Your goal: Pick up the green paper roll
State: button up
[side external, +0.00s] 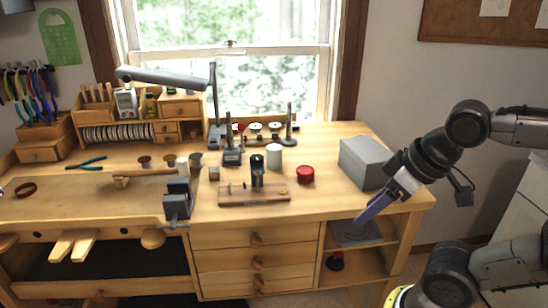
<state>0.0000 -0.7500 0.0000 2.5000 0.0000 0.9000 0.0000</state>
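I cannot make out a green paper roll anywhere in the side external view. My gripper (362,217) is at the right, by the bench's front right edge, pointing down and left. Its bluish-purple fingers are seen edge-on, so whether they are apart or together is unclear. Nothing is visibly held, and it is apart from the white cylinder.
A grey box (366,163) stands at the bench's right end, close to my gripper. A red round tin (305,174), a dark upright tool (257,171) on a wooden board and a small vise (178,201) stand left of it. A desk lamp (165,78) rises behind.

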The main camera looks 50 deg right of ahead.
jog(key=o, duration=0.5)
